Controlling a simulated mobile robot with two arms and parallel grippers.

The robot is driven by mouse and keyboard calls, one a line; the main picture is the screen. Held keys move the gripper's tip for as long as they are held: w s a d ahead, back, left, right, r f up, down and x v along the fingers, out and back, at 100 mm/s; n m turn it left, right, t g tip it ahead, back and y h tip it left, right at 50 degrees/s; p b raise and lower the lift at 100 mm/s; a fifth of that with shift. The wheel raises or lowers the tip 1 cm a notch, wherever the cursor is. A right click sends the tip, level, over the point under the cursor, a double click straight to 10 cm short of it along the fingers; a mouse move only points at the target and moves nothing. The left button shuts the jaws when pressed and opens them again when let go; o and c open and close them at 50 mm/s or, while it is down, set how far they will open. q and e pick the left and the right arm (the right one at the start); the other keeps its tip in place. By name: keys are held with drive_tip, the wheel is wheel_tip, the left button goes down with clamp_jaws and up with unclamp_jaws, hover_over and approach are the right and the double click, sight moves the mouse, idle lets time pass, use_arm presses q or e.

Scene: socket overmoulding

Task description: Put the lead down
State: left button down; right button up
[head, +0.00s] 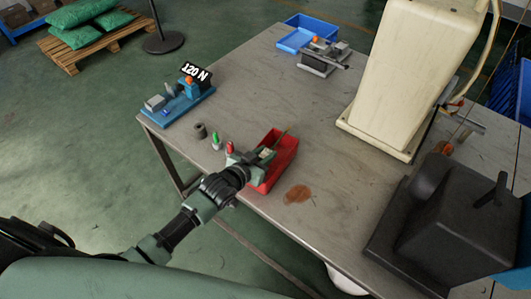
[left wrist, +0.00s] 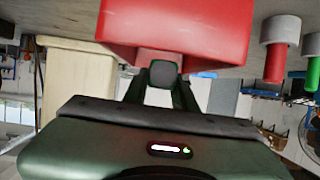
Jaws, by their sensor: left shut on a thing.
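My left gripper (head: 263,154) reaches in from the lower left and is over the near left part of the red bin (head: 286,158). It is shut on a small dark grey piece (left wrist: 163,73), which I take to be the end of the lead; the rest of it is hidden. In the left wrist view the gripper (left wrist: 161,92) has this piece between its fingers, in front of the red bin (left wrist: 180,20). I cannot tell whether the piece touches the bin. My right gripper is not in view.
A blue fixture (head: 180,108) is at the table's left corner. A dark machine (head: 450,225) and a cream one (head: 415,65) stand right.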

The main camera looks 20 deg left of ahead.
use_arm(q)
drive_tip(key=shift+f, duration=0.45)
drive_tip(key=c, duration=1.1)
unclamp_jaws()
drive_tip(key=shift+r, duration=0.1)
drive_tip(key=shift+r, duration=0.25)
drive_tip(key=shift+s+r, duration=0.15)
drive_tip(key=shift+r, duration=0.15)
drive_tip(key=shift+b+v, duration=0.4)
drive_tip(key=shift+v, duration=5.45)
